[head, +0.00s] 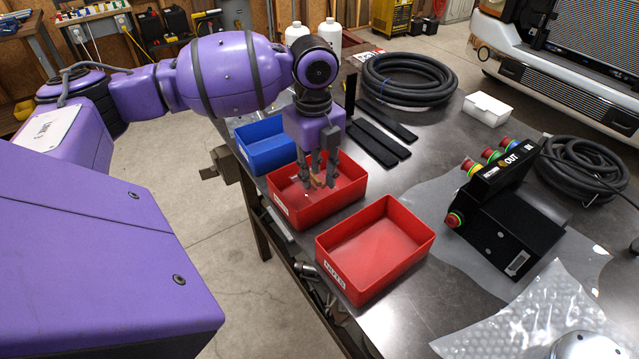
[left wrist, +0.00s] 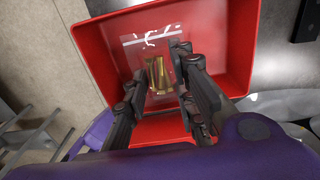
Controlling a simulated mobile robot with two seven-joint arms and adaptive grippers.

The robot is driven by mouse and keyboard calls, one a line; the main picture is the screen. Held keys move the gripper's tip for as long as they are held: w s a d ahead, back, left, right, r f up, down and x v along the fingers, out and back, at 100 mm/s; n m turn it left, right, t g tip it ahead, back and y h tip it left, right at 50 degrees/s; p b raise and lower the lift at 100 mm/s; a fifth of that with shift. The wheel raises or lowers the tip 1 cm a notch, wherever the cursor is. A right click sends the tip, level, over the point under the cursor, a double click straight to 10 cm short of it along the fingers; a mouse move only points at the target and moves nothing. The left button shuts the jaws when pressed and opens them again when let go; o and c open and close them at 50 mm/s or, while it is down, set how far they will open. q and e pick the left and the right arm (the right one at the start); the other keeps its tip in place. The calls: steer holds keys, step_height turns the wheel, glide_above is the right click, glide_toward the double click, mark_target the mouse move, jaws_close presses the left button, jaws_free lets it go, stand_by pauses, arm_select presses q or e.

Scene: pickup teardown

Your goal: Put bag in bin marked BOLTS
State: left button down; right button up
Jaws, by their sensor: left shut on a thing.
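A clear plastic bag (left wrist: 151,62) with brass-coloured pieces in it lies between my left fingertips in the left wrist view. My left gripper (head: 318,183) is shut on it, reaching down into the middle red bin (head: 350,181). The bag is low inside this bin; I cannot tell whether it touches the floor. The bin's inside also fills much of the left wrist view (left wrist: 222,50). Its front label is too small to read. A second red bin (head: 375,250), nearer the viewer, is empty; its label seems to read NUTS. My right gripper is not in view.
A blue bin (head: 262,155) stands behind the middle red bin. Black flat bars (head: 380,140), a coiled hose (head: 408,78) and a white box (head: 486,108) lie farther back. A black button box (head: 505,215) stands right, beside bubble wrap (head: 545,305).

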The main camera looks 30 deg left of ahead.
mark_target(318, 184)
arm_select(q)
steer(key=shift+w+a+f, duration=0.15)
steer(key=shift+w+f, duration=0.5)
steer(key=shift+f, duration=0.1)
steer(key=shift+w+a+f, duration=0.1)
steer(key=shift+w+f, duration=0.05)
steer(key=shift+f, duration=0.75)
steer(key=shift+w+f, duration=0.1)
steer(key=shift+f, duration=0.75)
steer(key=shift+f, duration=0.15)
steer(key=c, duration=1.5)
jaws_free()
steer(key=shift+o, duration=0.2)
step_height(318, 184, up, 12)
steer(key=shift+r, duration=0.2)
